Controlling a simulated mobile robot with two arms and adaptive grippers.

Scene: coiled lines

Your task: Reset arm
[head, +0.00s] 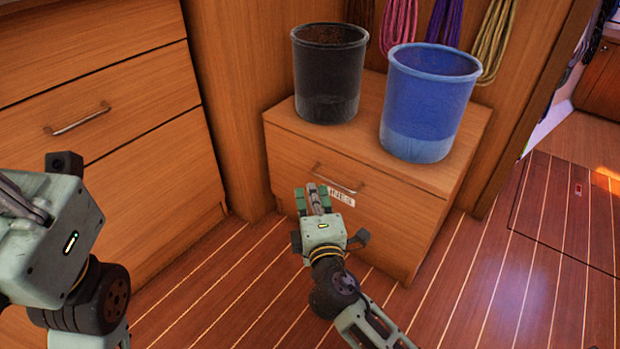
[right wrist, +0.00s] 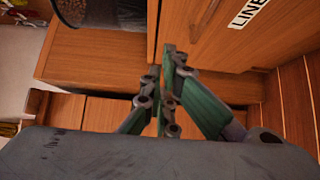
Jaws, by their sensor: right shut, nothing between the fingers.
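My right gripper (head: 312,190) is shut and empty in front of the low wooden cabinet (head: 395,225), near its drawer handle (head: 338,180). In the right wrist view its green fingers (right wrist: 172,90) meet at the tips, with the cabinet's wood behind them. My left gripper (head: 20,205) is at the left edge of the head view, in front of the wooden drawers. Its fingers run out of the picture, so its opening does not show.
A black bin (head: 328,75) and a blue bin (head: 428,100) stand upright on the low cabinet. Coiled lines (head: 445,22) hang behind them. A tall drawer unit (head: 110,75) stands at the left. The striped wooden floor (head: 480,290) is clear at the right.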

